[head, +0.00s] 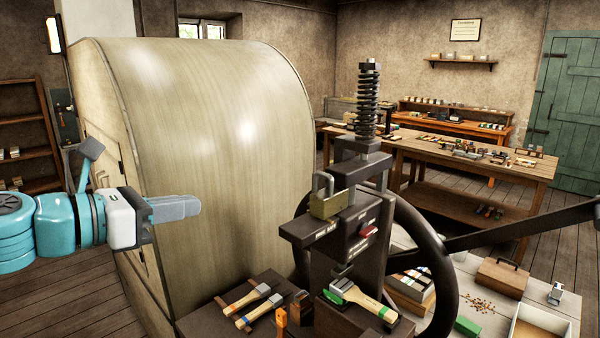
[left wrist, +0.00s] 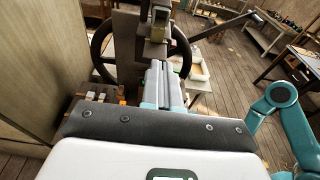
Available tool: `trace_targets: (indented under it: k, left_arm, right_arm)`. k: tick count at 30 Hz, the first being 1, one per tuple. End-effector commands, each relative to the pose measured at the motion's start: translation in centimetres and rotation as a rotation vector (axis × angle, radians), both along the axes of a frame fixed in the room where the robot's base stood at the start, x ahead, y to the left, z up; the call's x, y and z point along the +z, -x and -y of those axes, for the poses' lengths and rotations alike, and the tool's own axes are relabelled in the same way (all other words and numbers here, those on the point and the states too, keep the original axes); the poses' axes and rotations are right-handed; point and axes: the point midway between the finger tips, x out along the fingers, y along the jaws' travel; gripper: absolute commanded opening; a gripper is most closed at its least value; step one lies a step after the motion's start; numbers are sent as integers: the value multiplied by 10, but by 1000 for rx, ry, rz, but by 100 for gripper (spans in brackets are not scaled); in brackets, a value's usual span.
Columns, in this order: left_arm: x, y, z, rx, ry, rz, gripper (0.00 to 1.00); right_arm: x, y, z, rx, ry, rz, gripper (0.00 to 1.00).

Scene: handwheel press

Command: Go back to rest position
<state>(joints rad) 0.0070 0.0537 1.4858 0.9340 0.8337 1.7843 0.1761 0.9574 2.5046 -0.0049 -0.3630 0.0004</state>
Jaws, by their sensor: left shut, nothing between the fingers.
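My left gripper (head: 175,208) comes in from the left in the head view, in front of the big pale rounded cabinet. Its fingers are shut with nothing between them. In the left wrist view the closed fingers (left wrist: 165,85) point toward the press. The handwheel press (head: 345,225) stands right of centre, with a coiled spring on top, a brass padlock (head: 325,204) on its front and a dark handwheel (head: 437,262) behind it. The gripper is apart from the press, to its left. In the left wrist view a teal arm link of mine shows at right. My right gripper is not in view.
The pale rounded cabinet (head: 215,130) fills the left middle. Brushes (head: 250,300) lie on the press table, and another brush (head: 358,299) lies at the press foot. A wooden box (head: 502,276) and a tray stand at lower right. A long workbench (head: 455,158) stands behind.

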Motion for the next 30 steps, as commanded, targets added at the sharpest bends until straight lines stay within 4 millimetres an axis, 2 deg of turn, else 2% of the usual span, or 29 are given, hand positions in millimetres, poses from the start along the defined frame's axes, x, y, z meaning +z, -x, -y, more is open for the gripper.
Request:
trace_targets:
  k: [4,11,17,20,23,26,27,29,30]
  left_arm:
    - [-3,-1,0,2,0,-3,0]
    - [-65,-30,7,-11,2,-118,0]
    - [-134,-41,18,-41,-12,-249,0]
    - [-179,-43,25,-54,-30,-330,0]
    - [-240,-41,31,-71,-71,-429,0]
    - [-318,-29,38,-104,-154,-528,0]
    - [-352,-20,41,-124,-201,-560,0]
    - [-400,-3,44,-166,-277,-599,0]
    - [-431,10,46,-202,-332,-617,0]
  right_arm:
    - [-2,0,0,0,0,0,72]
    - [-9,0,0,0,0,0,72]
    - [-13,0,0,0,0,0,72]
    - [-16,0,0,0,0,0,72]
    - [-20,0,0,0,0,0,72]
    - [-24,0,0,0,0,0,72]
    - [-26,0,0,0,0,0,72]
    - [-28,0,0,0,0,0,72]
    - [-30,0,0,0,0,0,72]
